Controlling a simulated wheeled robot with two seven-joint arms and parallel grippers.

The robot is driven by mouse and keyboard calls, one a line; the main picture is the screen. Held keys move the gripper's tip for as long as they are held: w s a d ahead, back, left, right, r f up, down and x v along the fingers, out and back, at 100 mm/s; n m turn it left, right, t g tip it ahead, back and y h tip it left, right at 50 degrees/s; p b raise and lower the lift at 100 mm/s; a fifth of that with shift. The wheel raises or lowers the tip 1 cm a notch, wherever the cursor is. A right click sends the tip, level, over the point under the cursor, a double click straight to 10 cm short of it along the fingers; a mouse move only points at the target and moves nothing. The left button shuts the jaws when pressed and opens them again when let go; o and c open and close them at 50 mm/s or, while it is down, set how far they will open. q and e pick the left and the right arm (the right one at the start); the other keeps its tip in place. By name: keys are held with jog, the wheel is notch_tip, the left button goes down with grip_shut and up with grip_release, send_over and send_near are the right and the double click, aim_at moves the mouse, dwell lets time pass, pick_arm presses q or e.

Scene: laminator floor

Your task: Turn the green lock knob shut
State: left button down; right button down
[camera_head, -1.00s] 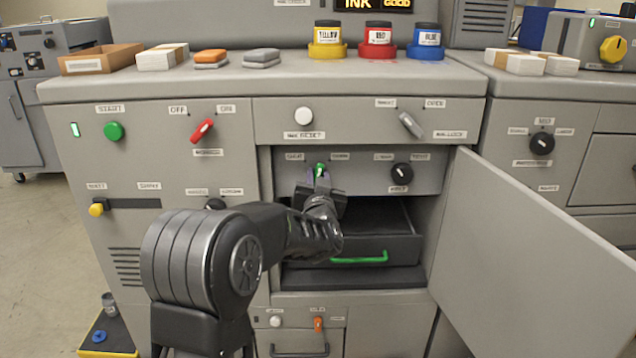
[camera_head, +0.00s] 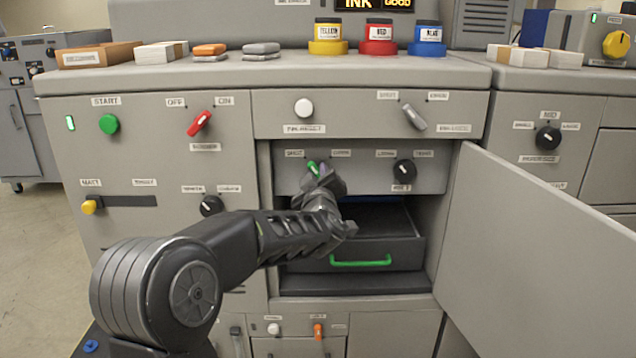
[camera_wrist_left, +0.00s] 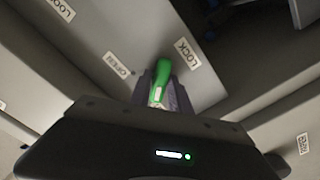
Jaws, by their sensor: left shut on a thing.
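The green lock knob (camera_head: 313,168) is on the grey panel inside the open compartment, below the white button. In the head view its visible tip leans to the left. My left gripper (camera_head: 322,182) reaches in from the lower left and is shut on the knob. In the left wrist view the knob (camera_wrist_left: 162,72) stands out between the dark fingers of my gripper (camera_wrist_left: 164,94). There an OPEN label (camera_wrist_left: 117,65) lies left of the knob and a LOCK label (camera_wrist_left: 187,54) lies close on its right. The knob's base is hidden by the fingers. My right gripper is not in view.
A black knob (camera_head: 404,172) is on the same panel to the right. Below is a dark drawer with a green handle (camera_head: 360,262), partly behind my arm. The compartment door (camera_head: 530,240) stands open at the right. Ink jars (camera_head: 379,38) and blocks stand on top.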

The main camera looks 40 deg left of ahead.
pick_arm(q)
jog(key=shift+f+n+b, duration=0.15)
jog(key=shift+n+b, duration=0.2)
jog(key=shift+n, duration=0.35)
jog(key=c, duration=1.2)
grip_release()
jog(key=p+v, duration=0.1)
jog(key=v, duration=0.6)
jog(key=shift+s+d+p, duration=0.25)
jog(key=shift+s+p, duration=0.05)
